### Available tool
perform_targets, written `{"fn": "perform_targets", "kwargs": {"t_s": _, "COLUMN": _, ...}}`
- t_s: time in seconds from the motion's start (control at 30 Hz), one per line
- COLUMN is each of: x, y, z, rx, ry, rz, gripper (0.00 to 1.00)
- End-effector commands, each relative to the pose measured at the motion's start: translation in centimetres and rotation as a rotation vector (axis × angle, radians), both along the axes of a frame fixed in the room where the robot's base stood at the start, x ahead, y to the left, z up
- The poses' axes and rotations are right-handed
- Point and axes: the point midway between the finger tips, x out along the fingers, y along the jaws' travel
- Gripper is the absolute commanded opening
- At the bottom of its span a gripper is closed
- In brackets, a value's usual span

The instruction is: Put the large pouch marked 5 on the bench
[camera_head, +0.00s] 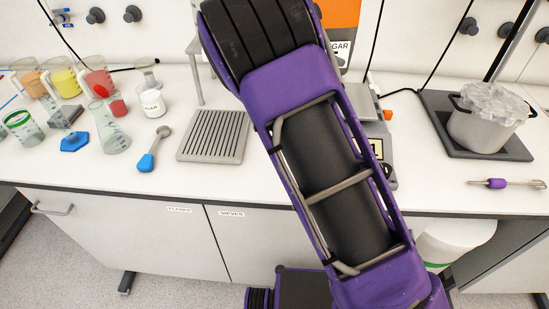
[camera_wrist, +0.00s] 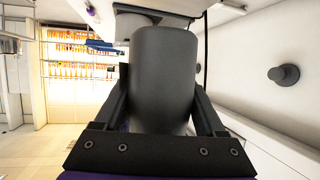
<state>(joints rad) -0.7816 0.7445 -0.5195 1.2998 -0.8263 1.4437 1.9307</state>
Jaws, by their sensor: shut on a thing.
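In the wrist view, my gripper (camera_wrist: 160,92) is shut on a large dark grey object with a rounded top (camera_wrist: 163,75), one finger on each side of it. No number shows on the face turned to the camera, so I cannot tell if it is the pouch marked 5. In the head view my purple arm crosses the middle of the picture, and my gripper and the held object are out of sight. The white bench (camera_head: 100,172) runs across the head view under the arm.
Beakers of coloured liquid (camera_head: 64,82), a flask (camera_head: 110,130) and a blue scoop (camera_head: 148,160) are on the bench's left. A grooved tray (camera_head: 213,137) lies left of my arm. A pot (camera_head: 482,125) stands right. The front strip looks mostly clear.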

Motion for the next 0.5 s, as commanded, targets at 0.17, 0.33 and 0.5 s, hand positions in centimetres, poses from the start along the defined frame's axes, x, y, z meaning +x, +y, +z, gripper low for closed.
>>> {"fn": "perform_targets", "kwargs": {"t_s": 0.17, "x": -2.9, "y": 4.3, "z": -1.1, "rx": 0.0, "ry": -0.003, "rz": 0.142, "gripper": 0.0}}
{"fn": "perform_targets", "kwargs": {"t_s": 0.33, "x": -5.7, "y": 7.3, "z": -2.5, "rx": 0.0, "ry": -0.003, "rz": 0.265, "gripper": 0.0}}
{"fn": "perform_targets", "kwargs": {"t_s": 0.5, "x": -8.7, "y": 9.7, "z": -4.3, "rx": 0.002, "ry": -0.002, "rz": 0.382, "gripper": 0.0}}
